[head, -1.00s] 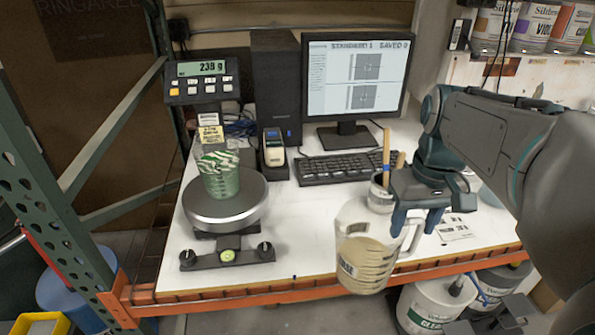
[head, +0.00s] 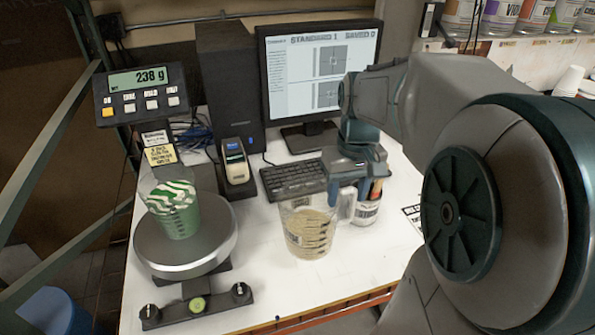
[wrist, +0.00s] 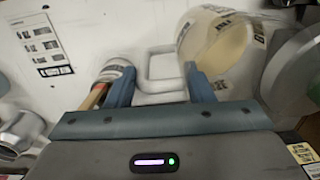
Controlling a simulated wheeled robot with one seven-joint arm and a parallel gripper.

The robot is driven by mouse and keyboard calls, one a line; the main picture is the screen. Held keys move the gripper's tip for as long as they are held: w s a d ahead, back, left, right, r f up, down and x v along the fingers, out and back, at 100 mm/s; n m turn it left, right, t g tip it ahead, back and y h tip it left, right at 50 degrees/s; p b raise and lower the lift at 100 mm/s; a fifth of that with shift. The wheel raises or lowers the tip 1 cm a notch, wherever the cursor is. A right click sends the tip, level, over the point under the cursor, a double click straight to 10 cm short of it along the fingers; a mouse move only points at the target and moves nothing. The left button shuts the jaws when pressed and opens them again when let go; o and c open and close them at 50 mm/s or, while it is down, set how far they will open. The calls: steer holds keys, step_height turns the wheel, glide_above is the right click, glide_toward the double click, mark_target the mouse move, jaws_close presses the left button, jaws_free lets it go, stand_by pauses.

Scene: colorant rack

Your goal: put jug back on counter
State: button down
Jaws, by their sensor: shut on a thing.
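The jug (head: 307,232) is clear, with dark markings and a beige liquid inside. In the head view it is upright over the white counter (head: 270,285), right of the scale. I cannot tell whether its base touches the counter. My gripper (head: 348,190) is at the jug's right side, shut on its handle. In the wrist view the jug (wrist: 222,45) is at the upper right and its pale handle (wrist: 160,75) runs between the fingers of my gripper (wrist: 162,88).
A scale (head: 185,245) holding a green-and-white cup (head: 175,212) stands at left, its display (head: 138,80) reading 238 g. A can with sticks (head: 367,208) stands just right of the jug. A keyboard (head: 290,177) and monitor (head: 318,75) are behind. The front counter is clear.

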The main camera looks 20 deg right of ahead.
mark_target(325, 201)
steer(key=shift+w+a+f+p, duration=0.3)
steer(key=shift+w+f, duration=0.75)
steer(key=shift+f, duration=0.25)
steer(key=shift+w+a+f+p, duration=0.3)
steer(key=shift+w+f, duration=0.7)
steer(key=shift+f, duration=0.3)
steer(key=shift+w+a+f+p, duration=0.3)
steer(key=shift+w+f, duration=0.75)
steer(key=shift+f, duration=0.35)
steer(key=shift+f, duration=0.15)
steer(key=c, duration=0.7)
jaws_free()
steer(key=shift+o, duration=0.2)
steer(key=shift+r, duration=0.2)
